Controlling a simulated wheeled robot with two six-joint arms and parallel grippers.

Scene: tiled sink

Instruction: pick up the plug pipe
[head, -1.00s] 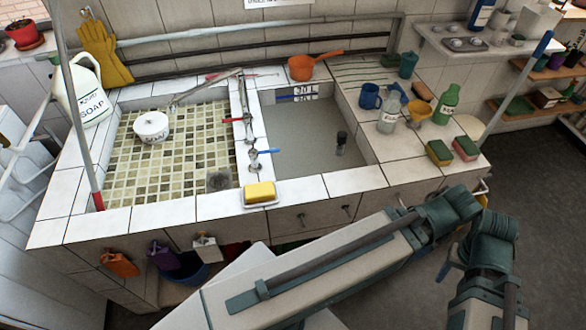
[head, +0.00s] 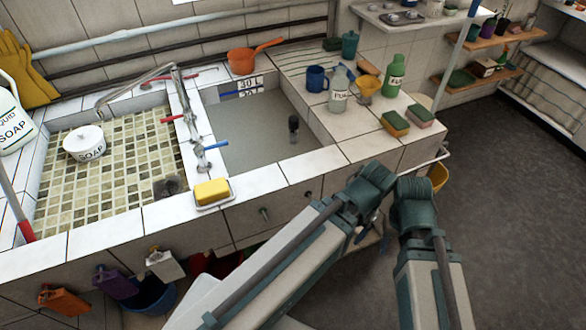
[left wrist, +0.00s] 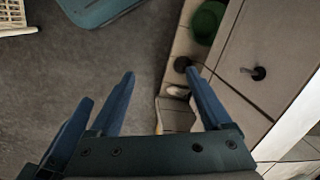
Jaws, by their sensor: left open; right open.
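A dark upright cylinder that looks like the plug pipe (head: 293,126) stands in the right basin (head: 255,140), near its right side. No gripper touches it. The pipe is not in that view.
An orange pan (head: 243,62) sits behind the basin. Bottles, a blue mug (head: 316,79) and two sponges crowd the right counter. A tap (head: 180,100) stands between the basins. Open floor lies to the right.

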